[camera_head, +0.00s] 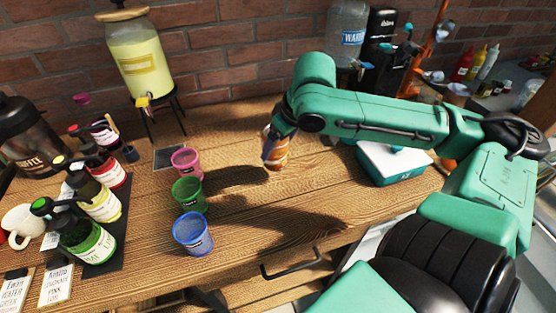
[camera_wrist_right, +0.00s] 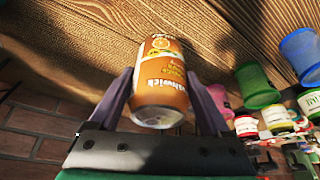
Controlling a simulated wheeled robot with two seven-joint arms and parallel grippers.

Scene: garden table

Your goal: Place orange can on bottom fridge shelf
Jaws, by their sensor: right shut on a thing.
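The orange can (camera_head: 276,152) is on or just above the wooden table, right of the coloured cups in the head view. My right gripper (camera_head: 270,146) is shut on it, reaching in from the right. In the right wrist view the orange can (camera_wrist_right: 160,84) sits between the two fingers of my right gripper (camera_wrist_right: 162,98), with its printed label showing. I cannot tell whether the can touches the table. No fridge shelf can be made out. My left gripper is not in view.
Pink (camera_head: 186,162), green (camera_head: 188,194) and blue (camera_head: 193,233) cups stand left of the can. A drink dispenser (camera_head: 140,62) stands at the back. A white and teal box (camera_head: 393,163) is on the right. Syrup bottles (camera_head: 86,238) stand at the left. A drawer handle (camera_head: 291,264) is on the table front.

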